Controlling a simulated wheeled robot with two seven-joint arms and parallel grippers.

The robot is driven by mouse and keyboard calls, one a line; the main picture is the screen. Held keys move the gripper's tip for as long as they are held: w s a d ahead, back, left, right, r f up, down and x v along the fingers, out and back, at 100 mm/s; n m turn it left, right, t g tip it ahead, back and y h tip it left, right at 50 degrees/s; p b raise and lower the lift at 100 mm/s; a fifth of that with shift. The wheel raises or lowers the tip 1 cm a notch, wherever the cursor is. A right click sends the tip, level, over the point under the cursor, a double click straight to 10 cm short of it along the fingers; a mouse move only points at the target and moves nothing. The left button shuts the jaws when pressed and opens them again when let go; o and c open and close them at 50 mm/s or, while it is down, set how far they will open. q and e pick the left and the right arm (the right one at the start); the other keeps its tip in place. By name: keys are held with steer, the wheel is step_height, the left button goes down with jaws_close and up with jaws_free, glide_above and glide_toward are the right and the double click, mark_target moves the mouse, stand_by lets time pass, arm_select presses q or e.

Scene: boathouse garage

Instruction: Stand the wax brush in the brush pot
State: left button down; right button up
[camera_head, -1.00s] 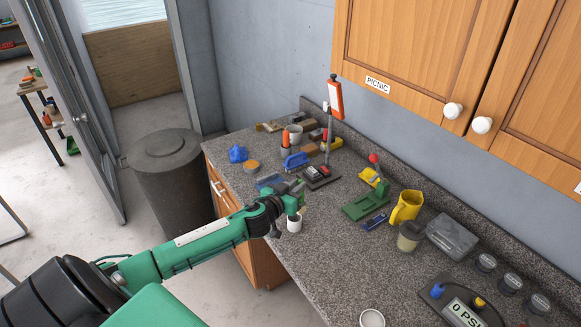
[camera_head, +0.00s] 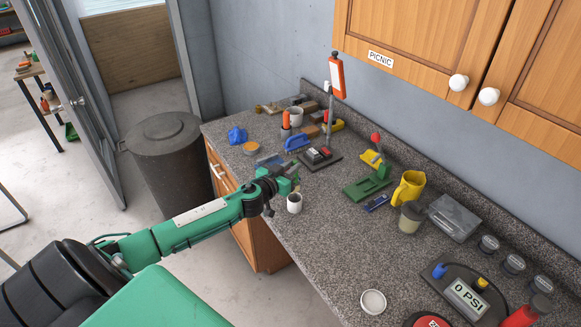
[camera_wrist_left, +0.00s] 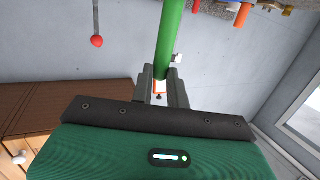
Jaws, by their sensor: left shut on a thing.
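My left gripper (camera_head: 289,174) is shut on the green handle that I take for the wax brush (camera_wrist_left: 172,40). In the left wrist view the green handle stands between the two fingers and runs out of the top of the picture. Its bristle end is not seen. A grey holder with an orange handle (camera_head: 286,121) stands further back. My right gripper is not in view.
The speckled counter (camera_head: 330,235) is clear right of the white cup. A green tool (camera_head: 368,187), a yellow jug (camera_head: 408,187) and a dark stand with an orange panel (camera_head: 337,77) stand behind. A blue brush (camera_head: 296,143) lies near the holder. Wooden cabinets (camera_head: 420,40) hang above.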

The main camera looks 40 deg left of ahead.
arm_select(q)
step_height(320, 180, down, 6)
steer(key=b, duration=0.5)
steer(key=shift+f, duration=0.15)
